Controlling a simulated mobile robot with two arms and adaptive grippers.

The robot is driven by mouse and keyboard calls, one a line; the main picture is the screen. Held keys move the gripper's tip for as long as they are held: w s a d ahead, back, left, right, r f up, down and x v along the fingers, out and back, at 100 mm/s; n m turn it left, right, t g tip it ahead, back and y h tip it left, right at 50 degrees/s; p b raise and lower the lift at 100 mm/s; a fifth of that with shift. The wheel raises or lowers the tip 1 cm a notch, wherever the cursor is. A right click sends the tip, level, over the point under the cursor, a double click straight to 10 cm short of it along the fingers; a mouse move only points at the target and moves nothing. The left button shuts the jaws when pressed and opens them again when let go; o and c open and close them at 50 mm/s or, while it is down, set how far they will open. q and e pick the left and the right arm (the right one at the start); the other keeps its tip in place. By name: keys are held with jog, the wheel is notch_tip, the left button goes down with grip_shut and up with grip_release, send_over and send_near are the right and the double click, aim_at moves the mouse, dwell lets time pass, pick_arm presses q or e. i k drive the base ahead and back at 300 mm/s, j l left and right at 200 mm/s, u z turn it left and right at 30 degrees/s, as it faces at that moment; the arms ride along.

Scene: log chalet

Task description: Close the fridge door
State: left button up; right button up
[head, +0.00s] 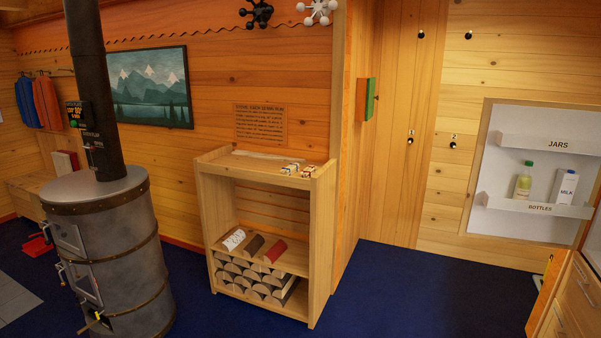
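The fridge door (477,171) stands open at the right, its white inner face towards me inside a light wood edge. Its upper shelf is labelled JARS (545,143) and looks empty. The door's right end is partly cut off by the picture edge. The fridge's inside is not in view. Neither of my grippers shows.
A wooden unit with drawers (578,293) stands at the lower right. A log shelf (322,240) stands in the middle, and a metal stove (110,250) at the left. The blue floor (420,295) between log shelf and drawers is clear.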

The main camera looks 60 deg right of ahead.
aim_at(553, 136)
jog(key=l+z, duration=0.3)
jog(key=i+l+z, duration=0.15)
jog(key=l+z, duration=0.2)
jog(key=i+l+z, duration=0.3)
jog(key=l, duration=0.15)
jog(key=l+z, duration=0.35)
jog(key=i+l+z, duration=0.85)
jog(key=i+z, duration=0.3)
jog(key=i, duration=0.25)
jog(key=i+z, duration=0.4)
jog(key=i, duration=0.15)
jog(key=i+j+z, duration=0.1)
jog(key=i+z, duration=0.3)
jog(key=i+j+z, duration=0.15)
jog(key=z, duration=0.3)
jog(key=i+j+z, duration=0.65)
jog(key=z, duration=0.2)
jog(key=i+j+z, duration=0.15)
jog(key=j+z, duration=0.25)
jog(key=i+j+z, duration=0.1)
jog(key=j+z, duration=0.3)
jog(key=j, duration=0.15)
jog(key=j+z, duration=0.85)
jog(key=j, duration=0.15)
